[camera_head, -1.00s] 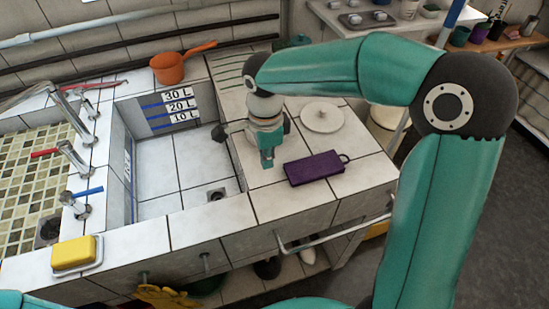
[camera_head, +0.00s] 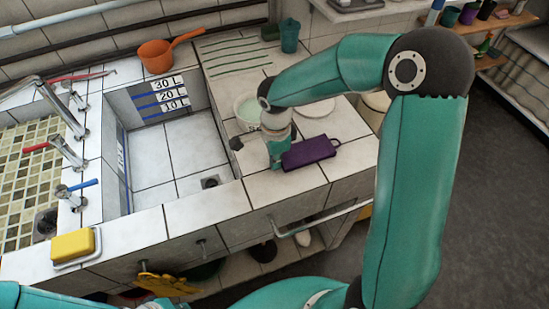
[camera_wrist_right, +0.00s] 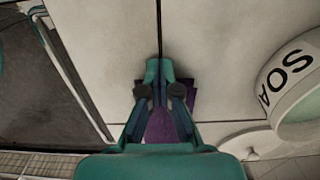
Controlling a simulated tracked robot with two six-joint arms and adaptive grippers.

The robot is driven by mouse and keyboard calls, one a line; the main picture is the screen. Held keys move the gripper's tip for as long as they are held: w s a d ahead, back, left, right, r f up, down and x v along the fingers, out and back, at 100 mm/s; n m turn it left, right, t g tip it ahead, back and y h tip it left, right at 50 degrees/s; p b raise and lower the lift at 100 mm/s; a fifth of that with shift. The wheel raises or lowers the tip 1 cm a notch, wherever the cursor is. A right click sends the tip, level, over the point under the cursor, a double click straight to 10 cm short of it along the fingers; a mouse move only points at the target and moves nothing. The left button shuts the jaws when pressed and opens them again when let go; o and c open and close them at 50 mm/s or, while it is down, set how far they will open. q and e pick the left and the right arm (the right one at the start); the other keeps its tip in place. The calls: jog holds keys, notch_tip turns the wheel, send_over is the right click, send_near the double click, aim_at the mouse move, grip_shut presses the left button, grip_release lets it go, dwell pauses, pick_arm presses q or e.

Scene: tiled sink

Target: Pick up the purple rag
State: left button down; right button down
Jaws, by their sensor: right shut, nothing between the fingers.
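The purple rag (camera_head: 308,153) lies flat on the white tiled counter right of the sink, like a folded slab with a small loop at its right end. My right gripper (camera_head: 276,163) points down at the rag's left end, fingers shut with nothing between them. In the right wrist view the rag (camera_wrist_right: 161,128) shows below and behind the shut fingers (camera_wrist_right: 160,68), which partly hide it. I cannot tell whether the fingers touch it. Of my left arm only a teal link shows at bottom left; its gripper is out of view.
A white soap bowl (camera_head: 247,110) stands behind my right gripper and also shows in the right wrist view (camera_wrist_right: 291,85). A white round lid (camera_head: 318,122) lies behind the rag. The sink (camera_head: 170,150) drops away to the left. A rail (camera_head: 322,220) runs along the counter front.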

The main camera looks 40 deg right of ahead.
aim_at(335, 146)
jog(key=shift+s+d, duration=0.1)
jog(key=shift+d, duration=0.3)
jog(key=s+d+b, duration=0.1)
jog(key=d, duration=0.4)
jog(key=s+d+b, duration=0.1)
jog(key=d, duration=0.5)
jog(key=s+d+b, duration=0.1)
jog(key=s+d, duration=0.1)
jog(key=d, duration=0.4)
